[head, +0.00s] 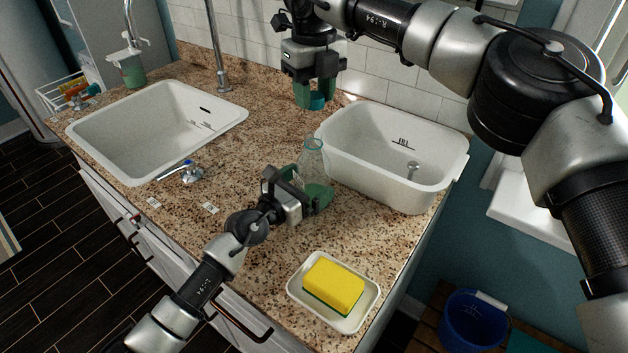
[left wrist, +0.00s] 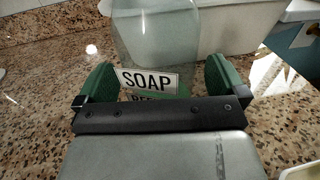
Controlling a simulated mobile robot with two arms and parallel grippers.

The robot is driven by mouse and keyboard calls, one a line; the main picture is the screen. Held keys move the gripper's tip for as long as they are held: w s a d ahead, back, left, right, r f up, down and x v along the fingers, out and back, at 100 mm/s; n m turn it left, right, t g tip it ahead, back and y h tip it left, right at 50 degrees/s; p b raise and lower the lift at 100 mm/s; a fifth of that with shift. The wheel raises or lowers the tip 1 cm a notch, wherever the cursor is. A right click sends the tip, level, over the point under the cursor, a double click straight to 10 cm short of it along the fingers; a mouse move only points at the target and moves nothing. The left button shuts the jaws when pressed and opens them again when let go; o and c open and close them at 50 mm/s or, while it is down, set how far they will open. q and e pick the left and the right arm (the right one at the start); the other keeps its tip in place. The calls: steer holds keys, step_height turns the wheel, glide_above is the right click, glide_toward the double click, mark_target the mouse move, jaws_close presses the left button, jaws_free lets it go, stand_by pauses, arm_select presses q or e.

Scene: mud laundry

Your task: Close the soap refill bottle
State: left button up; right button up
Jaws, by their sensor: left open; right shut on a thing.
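The soap refill bottle (head: 313,158) is clear with an open-looking neck and stands upright on the counter in front of the white basin. Its label reading SOAP shows in the left wrist view (left wrist: 150,80). My left gripper (head: 307,184) is open, with its green fingers on either side of the bottle's lower part; the left wrist view shows gaps beside the bottle. My right gripper (head: 316,94) is shut on a small teal piece, apparently the cap (head: 316,101), held above and behind the bottle. The fingers partly hide this piece.
The white basin (head: 345,165) is close behind and right of the bottle. A dish (head: 361,315) with a yellow sponge (head: 334,285) sits near the counter's front edge. Counter between sink and bottle is clear.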

arm_select(q)
steer(key=shift+w+d, duration=0.5)
steer(key=shift+w, duration=0.05)
steer(key=c, duration=1.3)
arm_select(e)
steer(key=shift+f, duration=2.4)
steer(key=shift+f, duration=0.1)
steer(key=shift+f, duration=0.8)
steer(key=shift+f, duration=0.55)
